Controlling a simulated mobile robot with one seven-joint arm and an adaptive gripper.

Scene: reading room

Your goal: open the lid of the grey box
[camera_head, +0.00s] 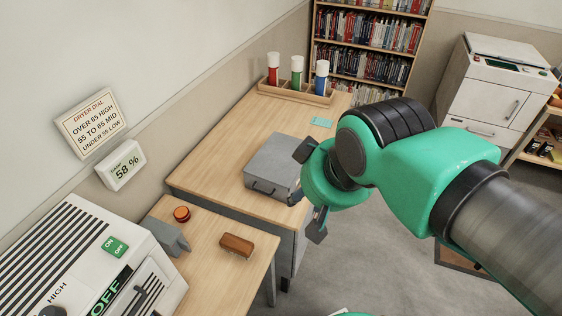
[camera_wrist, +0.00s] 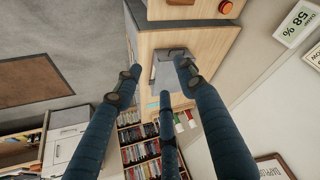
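The grey box (camera_head: 272,162) sits on the wooden desk (camera_head: 222,150), its flat lid shut and a dark handle (camera_head: 264,188) on its front side. My gripper (camera_head: 307,214) is just right of and in front of the box in the head view, by the desk's edge. Part of the box's right side is hidden behind it. In the wrist view, the blue fingers of my gripper (camera_wrist: 157,82) are spread apart with nothing between them. The grey box (camera_wrist: 166,72) shows beyond them, partly covered by the fingers, with its handle (camera_wrist: 177,51) in sight.
A wooden rack (camera_head: 296,94) with red, green and blue tubes stands at the desk's back. A teal card (camera_head: 321,122) lies nearby. A lower table holds a brown brush (camera_head: 237,245) and an orange button (camera_head: 182,213). Clear floor (camera_head: 375,250) lies to the right.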

